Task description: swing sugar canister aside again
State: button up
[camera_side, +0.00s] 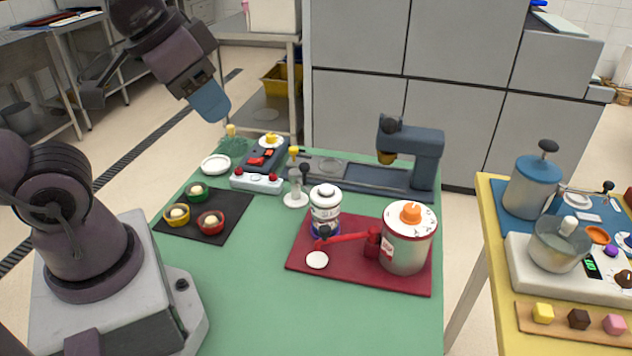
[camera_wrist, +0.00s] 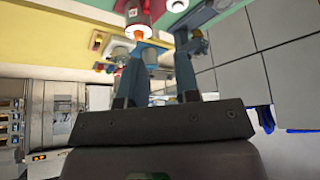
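A large canister (camera_side: 408,240) with a white top and an orange knob stands on the right of the red mat (camera_side: 350,276). A smaller white canister (camera_side: 325,198) with a blue band stands upright to its left. I cannot read which one is the sugar canister. A red arm (camera_side: 348,238) with a black knob runs from beside the large canister across the smaller one's front. My gripper (camera_side: 210,104) is high over the table's back left, well away from both. In the wrist view my gripper (camera_wrist: 160,48) has its fingers apart, empty; the large canister (camera_wrist: 139,22) shows far beyond them.
A black mat (camera_side: 203,229) with several small cups lies at the left. A white dish (camera_side: 215,164), a button box (camera_side: 257,181) and a blue-grey stand machine (camera_side: 415,152) line the back. The front of the green table is clear. A yellow table stands at the right.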

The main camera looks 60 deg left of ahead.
jog(key=o, duration=0.3)
jog(key=w+a+f+n+g, duration=0.2)
jog(key=w+a+f+g, duration=0.1)
jog(key=w, duration=0.5)
jog(key=shift+w+a+f+n+g, duration=0.2)
jog(key=shift+a+f+n+g, duration=0.15)
jog(key=shift+a+f, duration=0.55)
jog(key=n+g, duration=0.2)
jog(key=n, duration=0.4)
send_over(304, 164)
notch_tip(304, 164, down, 6)
notch_tip(304, 164, down, 13)
jog(key=shift+d+r, duration=0.1)
jog(key=shift+r, duration=0.1)
grip_shut()
